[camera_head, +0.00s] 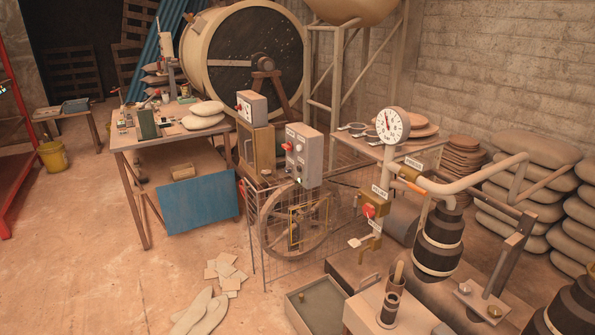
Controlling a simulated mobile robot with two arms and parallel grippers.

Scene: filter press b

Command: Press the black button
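A grey control box (304,156) stands in the middle of the view above a wire guard. Its front carries several small round controls, at least one of them red. They are too small to tell which one is the black button. A second, smaller grey box (251,107) with a red control on its front sits behind it to the left, on a brown cabinet. Neither of my grippers is in view.
A wire guard (262,240) with a large wheel stands below the control box. A pressure gauge (391,125), pipes and black-banded cylinders (438,240) crowd the right. A cluttered table (128,141) stands left. Floor at front left is mostly clear, except tiles (227,271) and grey slabs.

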